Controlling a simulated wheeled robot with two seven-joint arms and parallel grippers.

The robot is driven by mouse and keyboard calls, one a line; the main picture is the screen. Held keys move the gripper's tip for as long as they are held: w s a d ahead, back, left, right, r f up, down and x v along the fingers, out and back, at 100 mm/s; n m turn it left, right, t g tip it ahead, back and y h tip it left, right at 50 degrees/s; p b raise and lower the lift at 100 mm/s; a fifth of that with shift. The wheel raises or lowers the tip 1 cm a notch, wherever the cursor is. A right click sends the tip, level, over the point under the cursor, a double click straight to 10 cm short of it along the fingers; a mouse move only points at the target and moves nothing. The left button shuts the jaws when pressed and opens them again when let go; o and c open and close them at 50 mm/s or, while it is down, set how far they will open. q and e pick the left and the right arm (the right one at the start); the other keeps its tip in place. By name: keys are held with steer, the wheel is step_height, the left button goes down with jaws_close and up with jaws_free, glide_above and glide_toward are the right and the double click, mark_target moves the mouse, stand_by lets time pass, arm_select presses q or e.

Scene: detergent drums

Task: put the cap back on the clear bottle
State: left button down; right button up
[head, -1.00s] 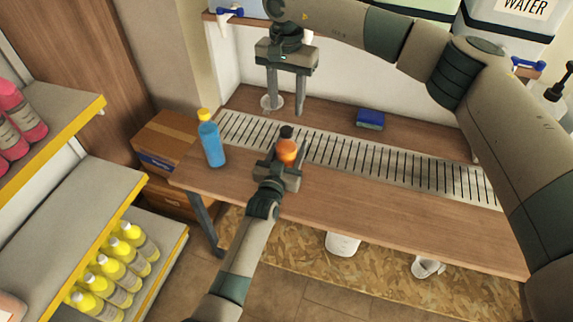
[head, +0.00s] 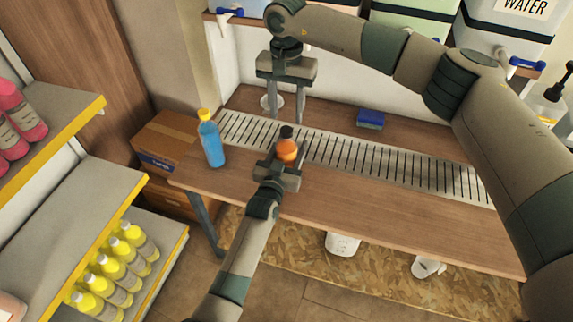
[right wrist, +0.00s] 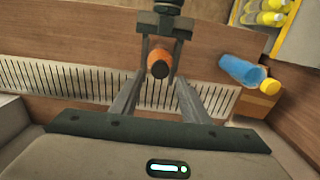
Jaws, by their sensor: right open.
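My left gripper (head: 279,168) is closed around an orange thing (head: 287,151) with a dark end, over the table; the dark end points away from my left arm. It also shows in the right wrist view (right wrist: 158,58). I cannot tell whether it is a cap or a small bottle. My right gripper (head: 287,118) is open and empty, pointing down over the far part of the table. A pale see-through thing (head: 266,102) stands by its left finger, partly hidden; I cannot tell if it is the clear bottle. A blue bottle (head: 212,145) with a yellow cap stands upright at the table's left.
The wooden table (head: 400,217) has a slotted metal strip (head: 400,163) along it. A blue block (head: 370,119) lies behind the strip. Cardboard boxes (head: 163,141) stand left of the table. The table's right front is clear.

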mark_target(286, 129)
steer(key=shift+f, duration=2.55)
jaws_close()
